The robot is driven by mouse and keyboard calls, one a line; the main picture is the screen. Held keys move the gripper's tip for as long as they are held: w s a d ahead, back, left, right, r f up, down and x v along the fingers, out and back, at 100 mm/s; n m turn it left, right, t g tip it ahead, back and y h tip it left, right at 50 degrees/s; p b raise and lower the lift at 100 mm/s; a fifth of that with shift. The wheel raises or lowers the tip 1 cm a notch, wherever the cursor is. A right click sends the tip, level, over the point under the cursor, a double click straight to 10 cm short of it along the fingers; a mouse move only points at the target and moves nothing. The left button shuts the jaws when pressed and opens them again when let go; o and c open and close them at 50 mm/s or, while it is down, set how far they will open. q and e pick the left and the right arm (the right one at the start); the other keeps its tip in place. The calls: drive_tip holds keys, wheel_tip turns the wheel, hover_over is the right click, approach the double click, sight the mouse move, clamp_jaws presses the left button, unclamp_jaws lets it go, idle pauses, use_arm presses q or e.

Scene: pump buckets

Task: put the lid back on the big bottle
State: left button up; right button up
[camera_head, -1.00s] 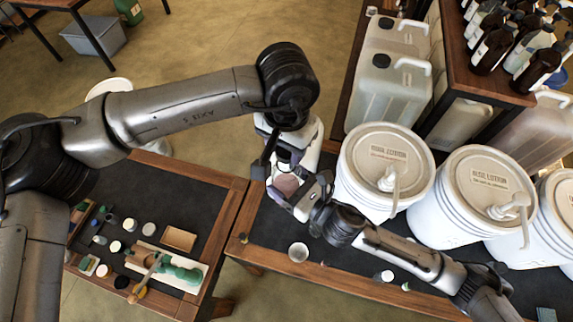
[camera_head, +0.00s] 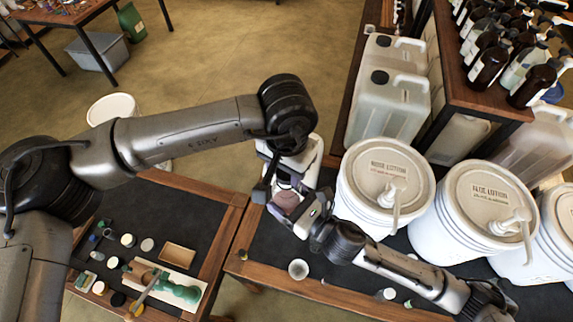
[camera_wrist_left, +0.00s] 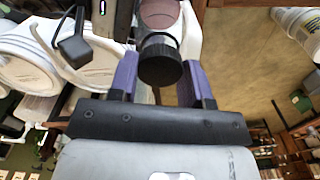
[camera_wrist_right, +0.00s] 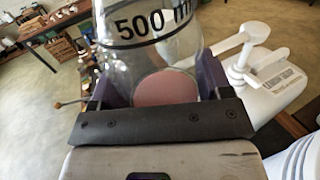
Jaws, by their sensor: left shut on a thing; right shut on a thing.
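The big bottle is clear, marked "500 ml", with pink at its bottom. It fills the upper middle of the right wrist view (camera_wrist_right: 165,50) and is partly hidden in the head view (camera_head: 286,201). My right gripper (camera_wrist_right: 153,85) is shut on the bottle's sides. The black lid (camera_wrist_left: 160,65) is between the purple fingers of my left gripper (camera_wrist_left: 160,80), which is shut on it. The lid lines up with the bottle's neck, at or touching it; I cannot tell whether it is seated. In the head view both grippers meet beside the white buckets.
White pump buckets (camera_head: 388,175) stand just right of my grippers. Clear canisters (camera_head: 388,105) and a shelf of brown bottles (camera_head: 487,68) are behind. A small clear cup (camera_head: 298,269) is on the bench in front. The left table holds jars and a tray (camera_head: 178,255).

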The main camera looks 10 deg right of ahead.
use_arm(q)
drive_tip(key=shift+f, duration=0.55)
idle(0.4)
use_arm(e)
drive_tip(key=c, duration=0.3)
use_arm(q)
drive_tip(key=m, duration=0.6)
drive_tip(key=shift+m, duration=0.3)
use_arm(e)
drive_tip(key=shift+c, duration=0.2)
use_arm(q)
drive_tip(key=o, duration=0.9)
drive_tip(key=shift+r, duration=2.25)
drive_tip(key=shift+c, duration=0.5)
